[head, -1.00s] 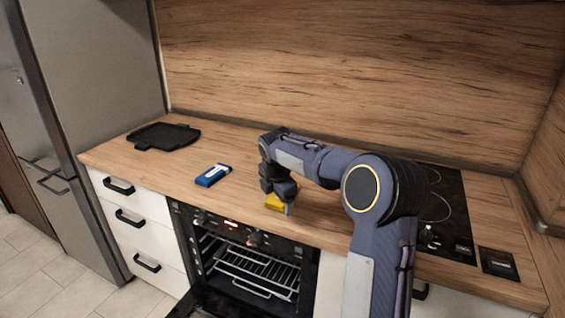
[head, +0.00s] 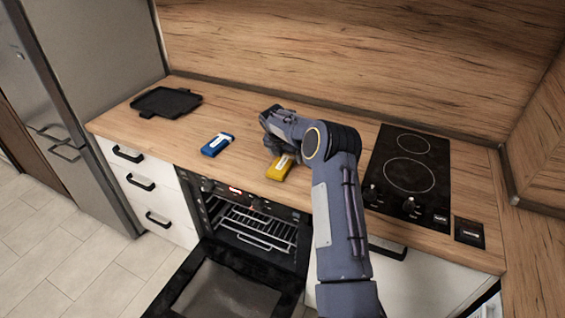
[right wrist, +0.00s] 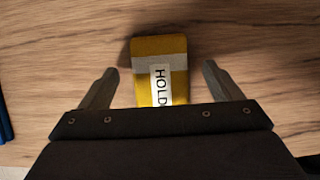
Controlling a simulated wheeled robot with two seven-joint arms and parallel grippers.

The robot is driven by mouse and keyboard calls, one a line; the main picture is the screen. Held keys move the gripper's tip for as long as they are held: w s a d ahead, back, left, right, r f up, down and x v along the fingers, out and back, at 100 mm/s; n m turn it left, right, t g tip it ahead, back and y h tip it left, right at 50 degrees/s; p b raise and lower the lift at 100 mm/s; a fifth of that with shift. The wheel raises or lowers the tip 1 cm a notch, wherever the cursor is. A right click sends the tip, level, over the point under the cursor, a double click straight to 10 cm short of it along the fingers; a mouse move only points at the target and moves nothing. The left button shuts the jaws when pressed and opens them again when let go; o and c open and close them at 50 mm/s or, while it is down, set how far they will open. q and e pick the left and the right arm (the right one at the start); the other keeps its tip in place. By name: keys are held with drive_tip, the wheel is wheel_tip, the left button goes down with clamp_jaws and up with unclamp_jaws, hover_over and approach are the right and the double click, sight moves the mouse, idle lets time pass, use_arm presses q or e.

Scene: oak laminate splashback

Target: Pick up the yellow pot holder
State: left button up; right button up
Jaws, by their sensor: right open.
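The yellow pot holder (head: 279,168) lies on the wooden counter above the oven, partly covered by my right gripper in the head view. In the right wrist view the pot holder (right wrist: 160,62) is yellow with a grey band and a white label reading "HOLD". My right gripper (right wrist: 161,82) is open, with one finger on each side of the pot holder and a gap on both sides. Its lower end is hidden behind the gripper body. In the head view the right gripper (head: 280,152) is over the counter at the pot holder. My left gripper is not in view.
A blue packet (head: 217,144) lies left of the pot holder. A black tray (head: 166,102) is at the counter's far left. The hob (head: 408,172) is on the right. The oven door (head: 222,290) hangs open below. Bare counter lies between tray and packet.

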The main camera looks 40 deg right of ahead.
drive_tip(key=shift+w+d+f, duration=0.1)
drive_tip(key=shift+d+f, duration=0.1)
drive_tip(key=shift+f, duration=0.35)
drive_tip(key=shift+f, duration=0.2)
drive_tip(key=c, duration=1.1)
drive_tip(key=shift+r, duration=0.15)
